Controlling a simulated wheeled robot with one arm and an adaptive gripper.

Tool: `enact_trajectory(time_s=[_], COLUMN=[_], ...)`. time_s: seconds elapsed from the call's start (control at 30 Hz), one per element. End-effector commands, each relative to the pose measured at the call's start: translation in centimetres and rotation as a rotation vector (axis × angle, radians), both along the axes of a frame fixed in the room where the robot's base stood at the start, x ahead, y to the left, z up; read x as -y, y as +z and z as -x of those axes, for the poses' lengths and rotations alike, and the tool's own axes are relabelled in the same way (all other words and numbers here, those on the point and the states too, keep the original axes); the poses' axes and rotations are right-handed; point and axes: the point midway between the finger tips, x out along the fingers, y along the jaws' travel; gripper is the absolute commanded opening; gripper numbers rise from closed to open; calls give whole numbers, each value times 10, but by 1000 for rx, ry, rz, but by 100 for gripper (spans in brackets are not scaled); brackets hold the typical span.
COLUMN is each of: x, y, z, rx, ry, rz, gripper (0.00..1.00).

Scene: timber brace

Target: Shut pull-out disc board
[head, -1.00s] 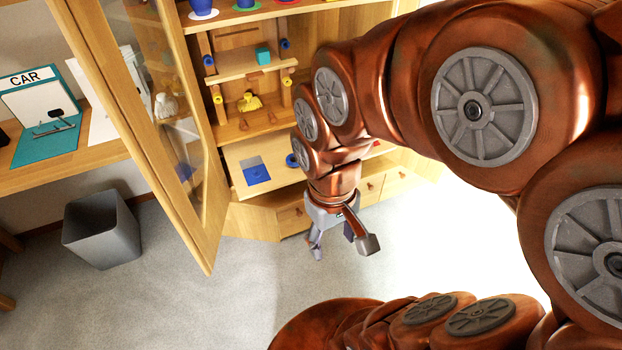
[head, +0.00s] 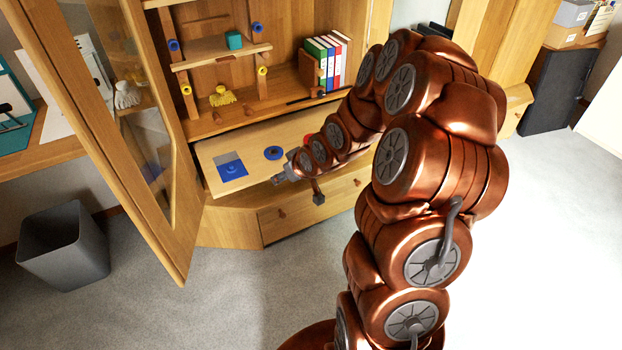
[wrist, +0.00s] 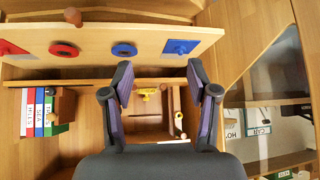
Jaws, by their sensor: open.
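The pull-out disc board (head: 220,150) sticks out of the cabinet below the shelves, above a drawer. On it the head view shows a blue square (head: 231,166), a blue disc (head: 274,153) and part of a red disc (head: 307,140); my arm hides its right part. The wrist view shows the board (wrist: 150,42) across the top, with a red square at its left end. My gripper (head: 298,187) is at the board's front edge, open and empty; I cannot tell whether it touches. Its two fingers stand apart in the wrist view (wrist: 160,76).
An open glass door (head: 150,150) stands left of the board. A grey bin (head: 62,245) stands on the floor at left. The floor before the cabinet is clear.

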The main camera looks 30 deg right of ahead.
Motion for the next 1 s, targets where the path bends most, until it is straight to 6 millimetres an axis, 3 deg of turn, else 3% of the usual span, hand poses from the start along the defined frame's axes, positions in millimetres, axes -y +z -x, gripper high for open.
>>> enact_trajectory(time_s=[0.03, 0.1, 0.3, 0.5, 0.8, 1.0], x=[7, 15, 44, 78, 130, 144], y=[-25, -42, -85, -121, -153, -158], z=[-8, -20, -46, -56, -44, -36], rx=[36, 102, 299, 506, 772, 846], ry=[-8, -16, -60, -135, -263, -303], rz=[-20, -43, -110, -174, -228, -237], gripper=[59, 59, 59, 59, 59, 59])
